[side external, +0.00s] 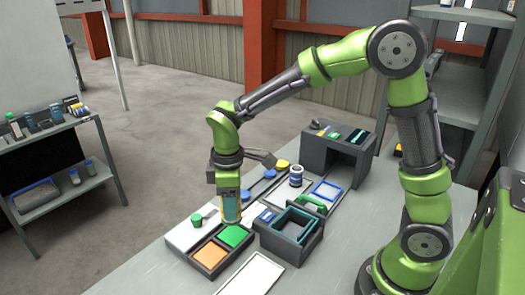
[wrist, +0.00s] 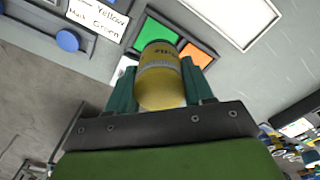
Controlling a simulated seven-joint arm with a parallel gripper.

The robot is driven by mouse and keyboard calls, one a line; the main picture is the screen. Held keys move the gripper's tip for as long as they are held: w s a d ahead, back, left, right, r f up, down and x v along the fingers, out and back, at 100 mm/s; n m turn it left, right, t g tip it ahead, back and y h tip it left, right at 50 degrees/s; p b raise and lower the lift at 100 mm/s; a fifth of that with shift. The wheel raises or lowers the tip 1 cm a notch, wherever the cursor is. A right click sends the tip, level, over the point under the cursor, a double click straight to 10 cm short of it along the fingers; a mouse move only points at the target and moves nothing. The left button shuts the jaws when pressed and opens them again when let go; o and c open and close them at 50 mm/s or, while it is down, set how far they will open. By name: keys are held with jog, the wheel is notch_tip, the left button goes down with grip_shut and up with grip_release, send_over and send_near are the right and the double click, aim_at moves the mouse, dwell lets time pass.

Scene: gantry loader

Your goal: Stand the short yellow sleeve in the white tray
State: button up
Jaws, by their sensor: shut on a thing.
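My gripper (side external: 230,208) points down above the two-colour tray area. In the wrist view its teal fingers (wrist: 161,92) are closed on either side of a short yellow sleeve (wrist: 159,82). The sleeve has a grey band and dark printing near its far end. In the side view the sleeve (side external: 232,211) is mostly hidden between the fingers. I cannot tell whether its lower end touches anything. The white tray (side external: 250,275) lies flat at the front edge of the picture and looks empty. It also shows in the wrist view (wrist: 235,15), apart from the sleeve.
A dark tray with a green square (side external: 235,236) and an orange square (side external: 210,255) lies beneath my gripper. A dark open box (side external: 290,236) stands to its right. A small green cup (side external: 196,220) is close on the left. Bare table surrounds the white tray's left side.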

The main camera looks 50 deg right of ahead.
jog(key=s+a+f+n, duration=0.2)
jog(key=s+a+n, duration=0.1)
jog(key=s+n, duration=0.85)
jog(key=shift+w+d+f, duration=0.1)
jog(key=shift+w+f, duration=0.15)
jog(key=shift+f, duration=1.25)
jog(key=shift+w+d+f, duration=0.1)
jog(key=shift+w+f, duration=0.1)
jog(key=shift+f, duration=1.3)
jog(key=shift+f, duration=0.2)
jog(key=o, duration=1.7)
jog(key=shift+c, duration=0.2)
jog(key=shift+r, duration=0.1)
notch_tip(320, 180, up, 9)
